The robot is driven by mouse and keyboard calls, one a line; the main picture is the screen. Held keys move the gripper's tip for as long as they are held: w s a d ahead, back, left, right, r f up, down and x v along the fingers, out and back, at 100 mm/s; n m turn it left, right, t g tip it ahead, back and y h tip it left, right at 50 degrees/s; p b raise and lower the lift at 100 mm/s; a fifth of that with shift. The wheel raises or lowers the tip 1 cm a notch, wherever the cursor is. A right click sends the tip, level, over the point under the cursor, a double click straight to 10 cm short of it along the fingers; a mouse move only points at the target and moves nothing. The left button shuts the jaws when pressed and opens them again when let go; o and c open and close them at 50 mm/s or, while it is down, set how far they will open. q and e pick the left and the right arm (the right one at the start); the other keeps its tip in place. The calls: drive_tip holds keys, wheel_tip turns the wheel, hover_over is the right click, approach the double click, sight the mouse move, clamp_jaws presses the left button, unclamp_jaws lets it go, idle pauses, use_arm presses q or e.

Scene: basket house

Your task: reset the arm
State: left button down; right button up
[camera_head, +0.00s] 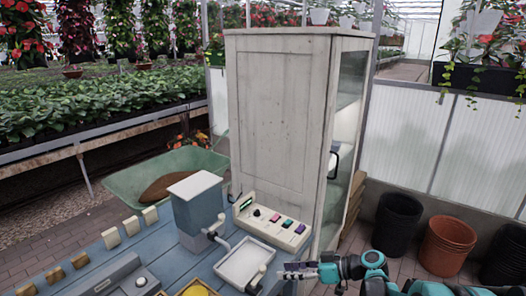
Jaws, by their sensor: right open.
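My right arm comes in from the lower right, with teal and dark parts. Its gripper (291,270) is at the table's right edge, just right of a white tray (243,264). The jaws are open, but they look small and I cannot make out the gap between the fingers clearly. I see nothing held in them. My left gripper is not in view.
A blue table (150,247) holds a grey-blue box-like device (197,212), a panel with coloured buttons (272,222) and several small blocks. A tall pale cabinet (277,115) stands behind. Dark and orange pots (446,246) stand at the right.

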drive_tip(key=s+d+m+t+h, duration=0.1)
drive_tip(key=s+d+m+h, duration=0.2)
drive_tip(key=s, duration=0.4)
drive_tip(key=s+d+r+m+t+h, duration=0.1)
drive_tip(key=s+d+m+h, duration=0.2)
drive_tip(key=s+h, duration=0.2)
drive_tip(key=s+d+m+h, duration=0.3)
drive_tip(key=s+m+h, duration=0.1)
drive_tip(key=s, duration=0.7)
drive_tip(key=shift+s+d+r+t+h, duration=0.2)
drive_tip(key=shift+s+r+t+h, duration=0.05)
drive_tip(key=shift+t+h, duration=0.15)
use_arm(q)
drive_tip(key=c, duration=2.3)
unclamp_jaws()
